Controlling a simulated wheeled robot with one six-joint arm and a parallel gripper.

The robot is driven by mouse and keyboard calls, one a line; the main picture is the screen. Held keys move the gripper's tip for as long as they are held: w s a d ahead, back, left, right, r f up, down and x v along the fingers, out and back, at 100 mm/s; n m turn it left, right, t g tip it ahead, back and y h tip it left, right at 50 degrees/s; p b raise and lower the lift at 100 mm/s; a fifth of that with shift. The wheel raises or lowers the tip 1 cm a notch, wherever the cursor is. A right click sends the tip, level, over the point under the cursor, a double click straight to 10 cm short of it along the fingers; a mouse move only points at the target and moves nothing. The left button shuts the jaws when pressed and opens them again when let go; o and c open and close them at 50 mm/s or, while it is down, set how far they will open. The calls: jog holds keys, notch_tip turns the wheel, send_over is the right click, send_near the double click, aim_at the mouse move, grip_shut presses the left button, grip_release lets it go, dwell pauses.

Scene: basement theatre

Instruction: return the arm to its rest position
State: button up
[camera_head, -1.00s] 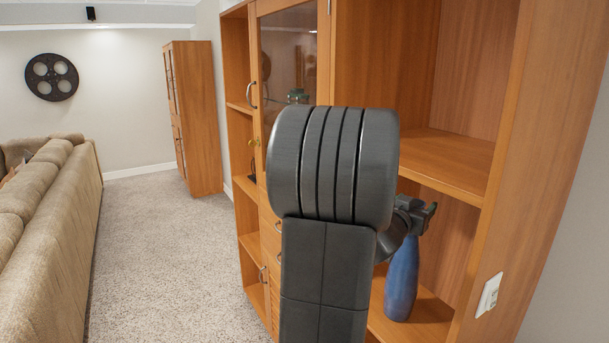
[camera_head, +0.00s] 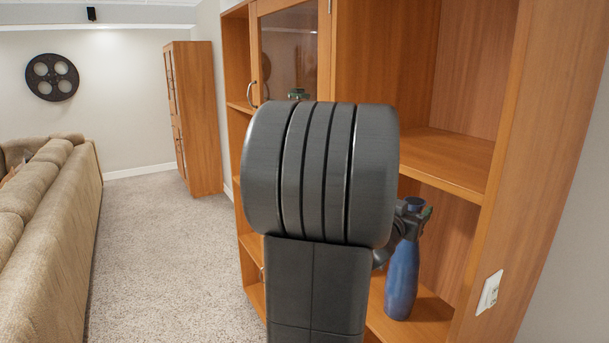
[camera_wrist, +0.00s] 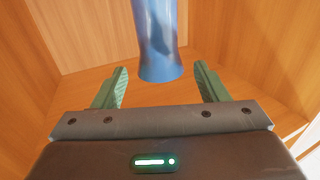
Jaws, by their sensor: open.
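The same vase (camera_head: 402,278) shows in the head view to the right of my arm, on the lower shelf of the wooden cabinet (camera_head: 455,160). My arm covers much of the cabinet's middle, and only a small part of my gripper (camera_head: 420,215) shows past it, near the vase's top.
A glass door (camera_head: 292,60) is at left. A beige sofa (camera_head: 45,200) flanks open carpet (camera_head: 150,250).

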aim_at(418, 199)
jog(key=x, duration=0.5)
jog(key=shift+p, duration=0.3)
jog(key=shift+w+d+r, duration=0.15)
jog(key=shift+w+d, duration=0.05)
jog(key=shift+w, duration=0.05)
notch_tip(418, 199, up, 4)
jog(key=shift+s+f+p, duration=0.1)
jog(key=shift+p, duration=0.3)
jog(key=v, duration=1.8)
jog(key=w+a+f, duration=0.1)
jog(key=w+f, duration=0.3)
jog(key=f, duration=0.1)
jog(key=shift+w+a+y+b, duration=0.25)
jog(key=shift+a+y+b, duration=0.1)
jog(key=shift+b, duration=0.1)
jog(key=shift+f, duration=0.1)
jog(key=shift+f+n, duration=0.1)
jog(key=shift+n, duration=0.2)
